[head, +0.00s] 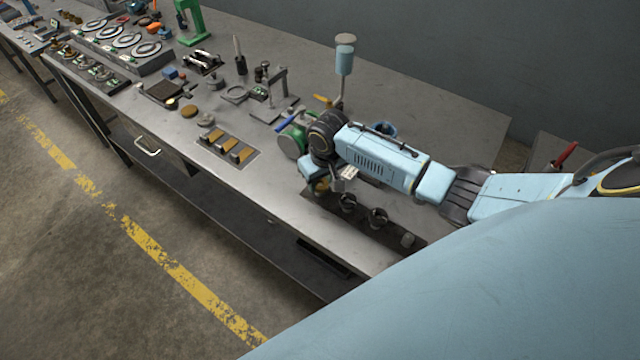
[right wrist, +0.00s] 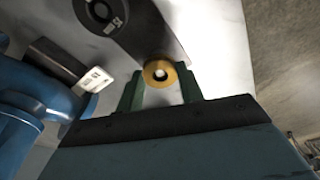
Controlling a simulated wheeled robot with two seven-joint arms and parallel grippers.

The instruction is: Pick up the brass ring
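The brass ring (right wrist: 159,73) shows in the right wrist view as a small gold ring with a pale centre, at the near end of a dark strip (right wrist: 150,38). My right gripper (right wrist: 161,84) is open, its two green fingers apart, with the ring between or just beyond the fingertips. I cannot tell whether they touch it. In the head view my right gripper (head: 317,187) is low over the bench's front edge, at the left end of the dark strip (head: 362,226); a gold patch shows there, mostly hidden by the gripper. My left gripper is not in view.
Dark cups (head: 378,217) stand on the strip to the right of the gripper. A green round device (head: 293,140) stands close behind it. A tray with brass blocks (head: 228,148) lies to the left. A post with a blue cylinder (head: 344,60) rises behind. The bench's back right is clear.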

